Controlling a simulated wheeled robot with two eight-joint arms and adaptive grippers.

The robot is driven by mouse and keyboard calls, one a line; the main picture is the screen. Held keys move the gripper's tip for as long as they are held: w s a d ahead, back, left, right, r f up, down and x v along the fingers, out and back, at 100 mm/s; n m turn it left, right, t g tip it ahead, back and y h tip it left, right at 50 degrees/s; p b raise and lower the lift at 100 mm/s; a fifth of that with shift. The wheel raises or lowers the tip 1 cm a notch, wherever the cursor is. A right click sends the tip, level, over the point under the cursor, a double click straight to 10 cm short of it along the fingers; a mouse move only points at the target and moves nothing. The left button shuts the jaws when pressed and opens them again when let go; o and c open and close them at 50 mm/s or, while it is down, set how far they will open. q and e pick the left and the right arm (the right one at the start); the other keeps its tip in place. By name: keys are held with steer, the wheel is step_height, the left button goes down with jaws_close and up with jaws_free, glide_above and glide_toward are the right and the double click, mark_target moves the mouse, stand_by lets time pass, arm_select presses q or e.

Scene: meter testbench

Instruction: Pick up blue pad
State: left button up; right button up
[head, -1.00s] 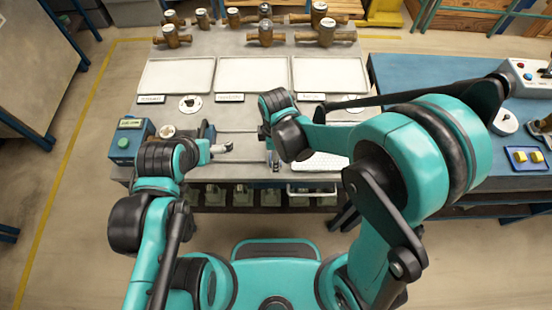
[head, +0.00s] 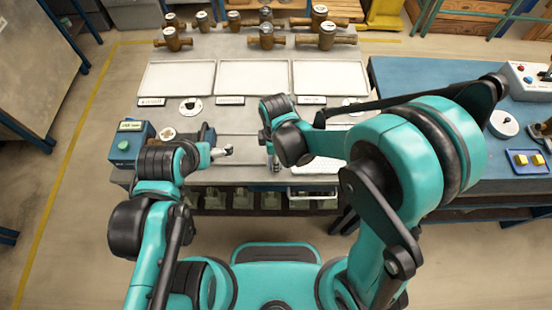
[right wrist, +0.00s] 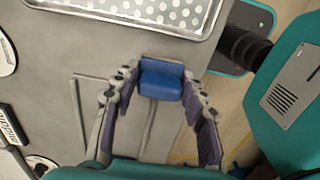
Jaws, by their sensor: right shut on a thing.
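The blue pad (right wrist: 161,85) shows in the right wrist view as a small rounded block. It sits between the two fingers of my right gripper (right wrist: 160,76), which are shut on its sides. I cannot tell whether it is clear of the bench. In the head view my right gripper (head: 274,160) points down near the front of the grey bench, and the pad is not discernible there. My left gripper (head: 223,152) is over the bench's front left, apart from the right one. Its fingers are too small to read.
Three white trays (head: 253,78) lie across the grey bench, with several brass meters (head: 327,37) behind them. A white perforated tray (right wrist: 165,12) is near my right gripper. A blue table (head: 425,85) stands at the right.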

steer(key=shift+r, duration=0.55)
step_height(320, 180, up, 3)
steer(key=shift+p, duration=0.75)
steer(key=s+d+r+p, duration=0.3)
steer(key=s+d+r, duration=0.3)
steer(key=s, duration=0.3)
steer(key=shift+d+r, duration=0.3)
steer(key=shift+d, duration=0.35)
steer(key=shift+s, duration=0.1)
